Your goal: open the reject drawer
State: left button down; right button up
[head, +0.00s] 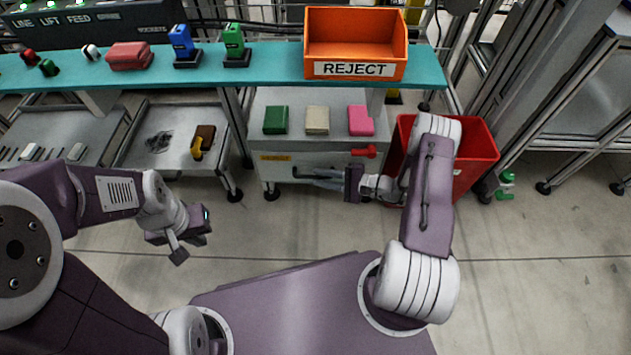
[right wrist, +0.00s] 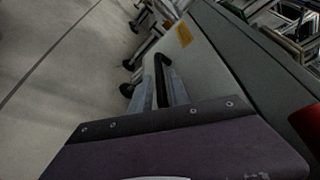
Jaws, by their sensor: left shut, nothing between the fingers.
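The drawer unit (head: 325,160) is a pale grey cabinet under the teal shelf, with a yellow label and a black bar handle (head: 304,173) on its front. No gap shows at the drawer front. My right gripper (head: 318,180) is at this handle. In the right wrist view its two grey fingers (right wrist: 163,88) lie on either side of the black handle (right wrist: 164,64); whether they press on it I cannot tell. My left gripper (head: 192,246) is shut and empty, over the floor at left. The orange bin (head: 355,42) on the shelf reads REJECT.
Green, beige and pink blocks (head: 317,120) lie on the cabinet top. A red handle-like part (head: 364,151) sticks out at its front right. A red bin (head: 478,150) stands close right, beside my right arm. The floor (head: 270,225) in front is clear.

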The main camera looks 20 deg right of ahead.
jog(key=shift+x, duration=1.05)
grip_shut()
dwell(0.6)
